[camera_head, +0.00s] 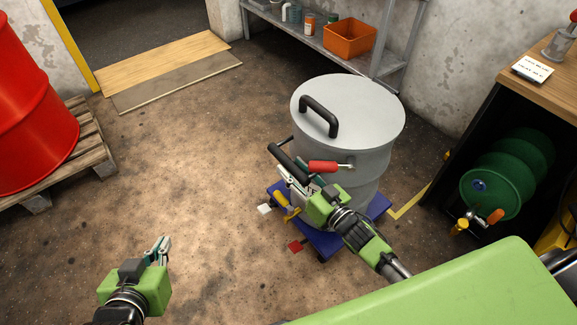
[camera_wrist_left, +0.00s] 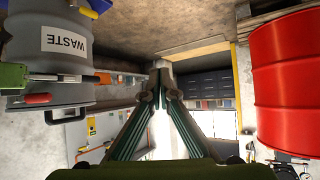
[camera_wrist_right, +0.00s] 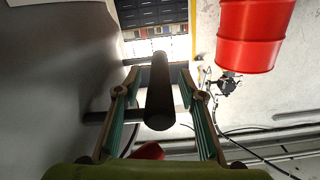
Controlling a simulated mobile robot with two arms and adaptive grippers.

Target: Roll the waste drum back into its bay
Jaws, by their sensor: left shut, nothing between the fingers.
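The grey waste drum (camera_head: 365,120), with a black handle on its lid, stands upright on a blue wheeled dolly (camera_head: 378,206). Its WASTE label shows in the left wrist view (camera_wrist_left: 63,40). A black bar handle (camera_head: 287,160) sticks out from the drum's side, beside a red-gripped lever (camera_head: 322,166). My right gripper (camera_head: 288,174) is at the bar; in the right wrist view the bar (camera_wrist_right: 160,95) lies between its spread fingers, with gaps on both sides. My left gripper (camera_head: 163,246) is shut and empty over bare floor, well left of the drum.
Yellow floor marking (camera_head: 409,205) shows right of the dolly. A green drum (camera_head: 495,180) lies under a bench at the right. A metal shelf (camera_head: 305,32) with an orange bin (camera_head: 349,38) stands behind. A red drum (camera_head: 35,110) sits on a pallet at the left. The middle floor is clear.

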